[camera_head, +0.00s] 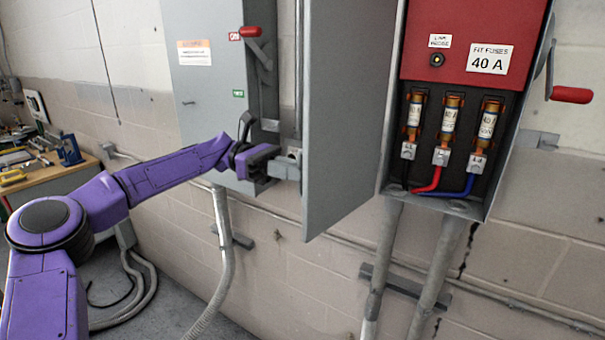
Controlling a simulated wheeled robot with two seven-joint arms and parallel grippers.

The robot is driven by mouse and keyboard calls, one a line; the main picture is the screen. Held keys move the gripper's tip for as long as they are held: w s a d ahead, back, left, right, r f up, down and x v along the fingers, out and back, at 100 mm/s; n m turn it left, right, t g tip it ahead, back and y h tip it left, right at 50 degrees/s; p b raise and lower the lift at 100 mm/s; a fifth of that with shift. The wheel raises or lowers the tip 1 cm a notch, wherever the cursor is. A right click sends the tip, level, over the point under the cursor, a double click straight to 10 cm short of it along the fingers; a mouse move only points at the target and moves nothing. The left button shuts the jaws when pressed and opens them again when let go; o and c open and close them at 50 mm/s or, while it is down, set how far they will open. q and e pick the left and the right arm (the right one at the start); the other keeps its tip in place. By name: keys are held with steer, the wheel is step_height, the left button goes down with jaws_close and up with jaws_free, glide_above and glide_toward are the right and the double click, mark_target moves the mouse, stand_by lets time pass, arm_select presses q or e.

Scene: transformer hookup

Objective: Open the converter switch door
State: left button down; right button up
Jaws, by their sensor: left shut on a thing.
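The right-hand switch box (492,200) is open, showing a red panel and several fuses. Its grey door (350,95) stands swung out from the box's left side, its free edge towards the left. My left arm reaches in from the left, and my left gripper (287,167) is at the door's free edge, shut on a part of the door there. The fingers and a small grey fitting overlap, so the exact grip is hard to make out. My right gripper is not in view.
A closed grey box (205,85) with a red-handled lever (250,32) hangs behind my left gripper. A red-handled lever (571,95) sticks out at the right box's right side. Conduits (437,265) run below. A workbench (50,178) stands far left.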

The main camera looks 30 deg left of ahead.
arm_select(q)
steer(key=shift+w+r, duration=0.1)
steer(key=shift+r, duration=0.3)
steer(key=c, duration=1.4)
jaws_free()
steer(key=shift+w, duration=0.1)
steer(key=shift+o, duration=0.9)
steer(key=shift+w+d+f, duration=0.15)
steer(key=shift+w+d, duration=0.15)
steer(key=shift+d, duration=0.1)
steer(key=a+b, duration=0.1)
steer(key=a, duration=0.9)
steer(key=shift+a+f, duration=0.2)
steer(key=shift+a, duration=0.1)
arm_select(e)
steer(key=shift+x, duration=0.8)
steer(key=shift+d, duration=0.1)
arm_select(q)
steer(key=shift+a, duration=0.1)
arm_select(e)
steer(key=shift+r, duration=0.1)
